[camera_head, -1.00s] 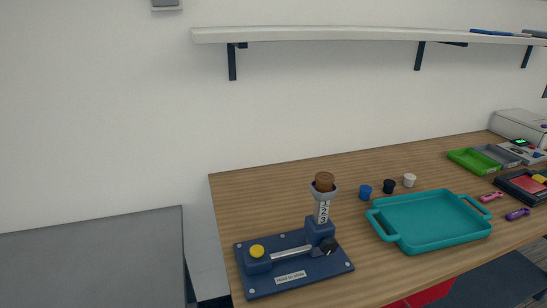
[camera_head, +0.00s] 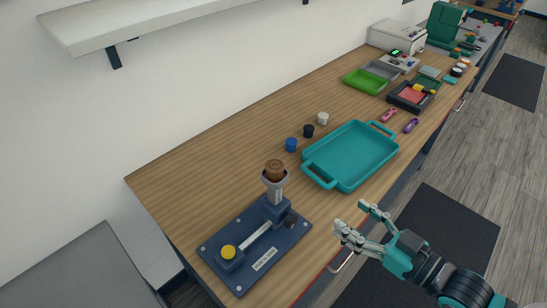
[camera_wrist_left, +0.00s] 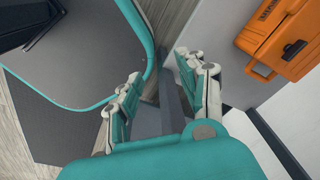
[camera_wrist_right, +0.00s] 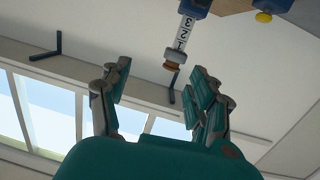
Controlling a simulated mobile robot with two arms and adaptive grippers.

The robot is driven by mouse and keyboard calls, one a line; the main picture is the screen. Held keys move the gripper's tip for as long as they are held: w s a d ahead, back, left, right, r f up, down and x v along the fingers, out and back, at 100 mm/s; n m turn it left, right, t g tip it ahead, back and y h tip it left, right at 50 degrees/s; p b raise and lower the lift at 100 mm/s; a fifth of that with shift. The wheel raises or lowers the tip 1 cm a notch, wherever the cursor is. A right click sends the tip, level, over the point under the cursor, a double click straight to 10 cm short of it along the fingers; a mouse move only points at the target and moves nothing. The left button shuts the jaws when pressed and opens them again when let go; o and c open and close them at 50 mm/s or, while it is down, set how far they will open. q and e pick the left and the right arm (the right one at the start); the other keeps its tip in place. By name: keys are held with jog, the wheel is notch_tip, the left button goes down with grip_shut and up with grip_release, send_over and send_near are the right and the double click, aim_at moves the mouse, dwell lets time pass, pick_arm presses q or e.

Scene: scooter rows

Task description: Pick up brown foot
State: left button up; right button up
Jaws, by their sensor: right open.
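The brown foot (camera_head: 275,169) is a short round piece seated in the grey cup on top of the upright post of a blue test stand (camera_head: 237,261). It also shows in the right wrist view (camera_wrist_right: 174,57), past my fingertips. My right gripper (camera_head: 350,214) is open and empty, to the right of the stand near the table's front edge, apart from the foot. Its spread fingers show in the right wrist view (camera_wrist_right: 158,70). My left gripper (camera_wrist_left: 160,76) shows only in the left wrist view, with its fingers apart and nothing between them.
Blue (camera_head: 291,144), black (camera_head: 308,131) and white (camera_head: 323,118) feet stand behind a teal tray (camera_head: 346,184). The stand has a yellow knob (camera_head: 228,252) and a lever. A shelf (camera_head: 150,20) overhangs the back. Bare wood (camera_head: 205,185) lies left of the stand.

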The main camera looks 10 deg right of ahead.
notch_tip(320, 180, up, 4)
jog(key=s+a+y, duration=0.1)
jog(key=s+a, duration=0.1)
jog(key=b, duration=0.2)
send_near(281, 170)
jog(key=shift+n+y, duration=0.3)
jog(key=shift+n, duration=0.1)
jog(key=p+x, duration=0.4)
jog(key=x, duration=0.5)
jog(key=shift+w, duration=0.35)
jog(key=shift+w+a+f, duration=0.15)
jog(key=shift+w+a, duration=0.05)
jog(key=shift+s+d, duration=0.1)
jog(key=c, duration=1.1)
pick_arm(q)
jog(key=shift+s+d+r, duration=0.2)
jog(key=shift+d+r, duration=0.1)
jog(key=shift+r, duration=0.35)
jog(key=shift+s+d+r, duration=0.15)
jog(key=shift+d+r, duration=0.15)
jog(key=shift+r, duration=0.3)
